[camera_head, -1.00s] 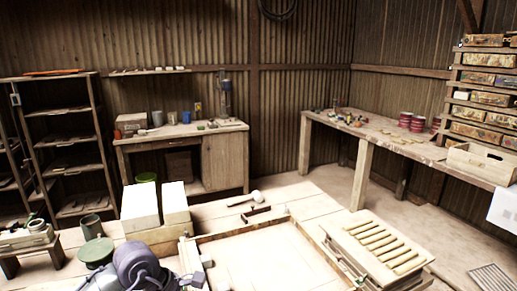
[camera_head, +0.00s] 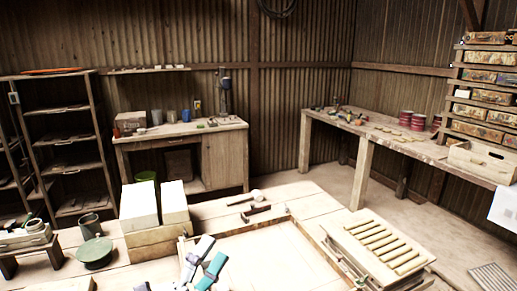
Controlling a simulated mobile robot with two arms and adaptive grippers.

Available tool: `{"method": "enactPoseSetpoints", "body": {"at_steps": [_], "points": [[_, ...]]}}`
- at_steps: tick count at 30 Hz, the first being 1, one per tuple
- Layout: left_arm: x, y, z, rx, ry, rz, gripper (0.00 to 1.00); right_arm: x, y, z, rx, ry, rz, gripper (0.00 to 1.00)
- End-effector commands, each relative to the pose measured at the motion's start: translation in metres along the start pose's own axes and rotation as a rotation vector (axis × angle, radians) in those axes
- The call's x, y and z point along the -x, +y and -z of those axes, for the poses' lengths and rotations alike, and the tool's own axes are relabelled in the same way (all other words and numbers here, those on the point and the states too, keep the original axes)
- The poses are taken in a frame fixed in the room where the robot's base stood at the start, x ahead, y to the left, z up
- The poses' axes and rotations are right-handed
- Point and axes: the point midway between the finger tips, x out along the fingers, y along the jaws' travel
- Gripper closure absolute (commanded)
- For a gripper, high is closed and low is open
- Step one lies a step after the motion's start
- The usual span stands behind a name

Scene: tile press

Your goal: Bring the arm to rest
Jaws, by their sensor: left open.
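My left gripper (camera_head: 207,261) shows at the bottom of the head view, left of centre. Its two pale fingers with teal parts are apart, with nothing seen between them. It is over the near left part of the wooden frame (camera_head: 292,226) on the workbench; I cannot tell its height. The rest of my left arm is mostly below the picture edge. My right gripper is not in view.
Two white blocks (camera_head: 139,207) on a wooden base stand left of the frame. A mallet (camera_head: 248,197) lies behind it, and a slatted wooden box (camera_head: 378,250) stands to its right. A green round lid (camera_head: 95,250) is at the left. The frame's middle is bare.

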Motion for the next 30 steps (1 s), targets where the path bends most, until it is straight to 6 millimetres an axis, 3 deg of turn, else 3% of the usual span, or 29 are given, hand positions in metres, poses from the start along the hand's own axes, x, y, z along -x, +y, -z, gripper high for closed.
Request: {"method": "enactPoseSetpoints", "body": {"at_steps": [1, 4, 6, 9, 12, 18, 26, 30], "points": [[0.015, 0.009, -0.022, 0.123, -0.145, -0.033, 0.38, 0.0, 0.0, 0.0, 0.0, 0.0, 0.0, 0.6], [0.055, 0.037, -0.064, 0.362, -0.44, -0.122, 0.38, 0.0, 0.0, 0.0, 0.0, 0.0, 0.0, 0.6], [0.093, 0.064, -0.082, 0.523, -0.642, -0.205, 0.38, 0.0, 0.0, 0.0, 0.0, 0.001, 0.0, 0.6], [0.157, 0.104, -0.089, 0.734, -0.917, -0.347, 0.38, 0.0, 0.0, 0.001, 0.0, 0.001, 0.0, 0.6], [0.215, 0.133, -0.077, 0.894, -1.135, -0.489, 0.38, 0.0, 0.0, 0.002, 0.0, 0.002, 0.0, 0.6], [0.297, 0.159, -0.035, 1.092, -1.416, -0.722, 0.38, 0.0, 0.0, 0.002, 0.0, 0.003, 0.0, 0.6], [0.37, 0.16, 0.024, 1.244, -1.654, -0.981, 0.38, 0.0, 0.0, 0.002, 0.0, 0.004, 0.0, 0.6], [0.381, 0.193, 0.024, 1.246, -1.677, -1.013, 0.38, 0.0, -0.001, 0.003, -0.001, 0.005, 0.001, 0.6]]}}
